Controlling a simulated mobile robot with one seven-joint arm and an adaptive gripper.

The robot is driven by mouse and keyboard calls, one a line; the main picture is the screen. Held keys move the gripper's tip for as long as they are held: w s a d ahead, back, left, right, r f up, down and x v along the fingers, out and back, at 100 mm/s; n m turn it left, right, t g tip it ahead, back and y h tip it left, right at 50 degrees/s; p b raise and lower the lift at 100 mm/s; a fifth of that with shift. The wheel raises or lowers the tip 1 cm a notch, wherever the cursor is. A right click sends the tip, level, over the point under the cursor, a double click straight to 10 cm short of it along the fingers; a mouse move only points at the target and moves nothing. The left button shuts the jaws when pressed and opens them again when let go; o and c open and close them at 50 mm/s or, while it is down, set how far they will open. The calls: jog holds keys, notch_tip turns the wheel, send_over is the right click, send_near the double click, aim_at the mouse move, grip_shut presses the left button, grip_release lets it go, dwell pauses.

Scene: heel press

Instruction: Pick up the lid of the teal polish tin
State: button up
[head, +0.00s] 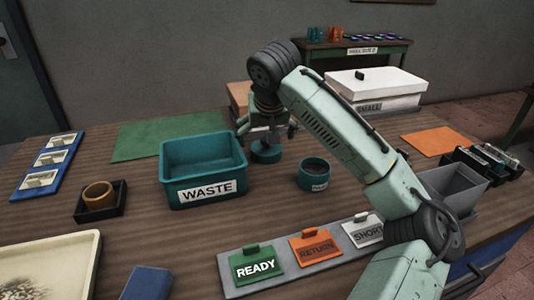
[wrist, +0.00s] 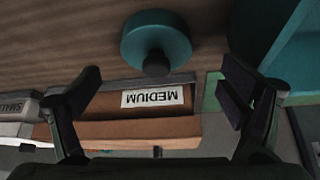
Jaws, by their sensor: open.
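The teal lid (head: 266,153), a round disc with a dark knob on top, lies on the wooden table to the right of the WASTE bin. In the wrist view the lid (wrist: 150,32) is near the top, its knob towards the fingers. The open teal polish tin (head: 314,172), dark inside, stands apart to the right of the lid. My gripper (head: 266,128) is just above the lid in the head view. In the wrist view my gripper (wrist: 160,88) is open and empty, its fingers spread wide, with the lid beyond the fingertips and between their lines.
The teal WASTE bin (head: 202,172) stands close to the lid's left. A brown box labelled MEDIUM (wrist: 120,130) is behind, beside a white SMALL box (head: 372,90). A grey rack with READY, RETURN and SHORT cards (head: 238,286) is in front. A green mat (head: 150,140) lies at back left.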

aim_at(266, 147)
jog(key=b+x, duration=0.1)
jog(key=x, duration=0.1)
jog(key=b+x, duration=0.1)
jog(key=x, duration=0.1)
jog(key=shift+w+d+f, duration=0.1)
jog(key=shift+w+d, duration=0.1)
jog(key=shift+w, duration=0.35)
jog(key=shift+c, duration=0.6)
jog(key=c, duration=0.8)
jog(key=shift+o, duration=0.2)
